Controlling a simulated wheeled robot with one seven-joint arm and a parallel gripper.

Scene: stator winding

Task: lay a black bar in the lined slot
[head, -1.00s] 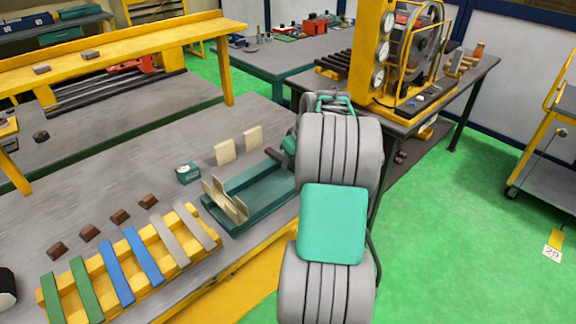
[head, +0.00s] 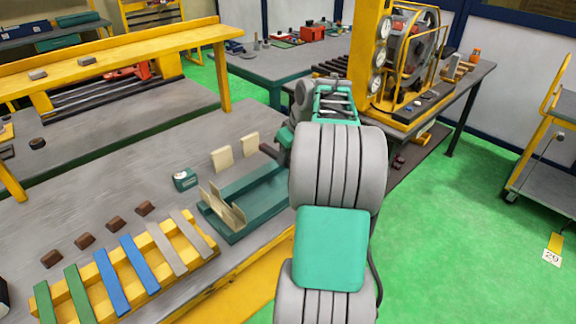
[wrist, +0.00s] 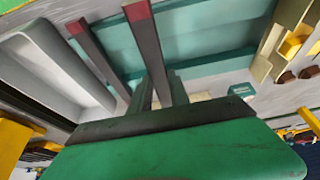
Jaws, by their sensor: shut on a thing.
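My gripper (wrist: 160,90) is shut on a black bar (wrist: 143,45) with a red end; the bar points away from the palm. A second dark red-ended bar (wrist: 103,62) shows left of it in the wrist view; I cannot tell what it rests on. In the head view my arm hides most of the gripper, and a short dark bar end (head: 268,149) sticks out to its left. The teal block (head: 250,222) lies on the bench below and left of the gripper. Two upright cream liner sheets (head: 226,209) flare from a slot near its left end.
Two cream plates (head: 222,158) stand behind the block, beside a small teal box (head: 185,179). Left are a yellow rack (head: 203,238) with coloured strips and several brown blocks (head: 84,241). A light grey tray (wrist: 55,75) shows in the wrist view. Bare bench lies behind the brown blocks.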

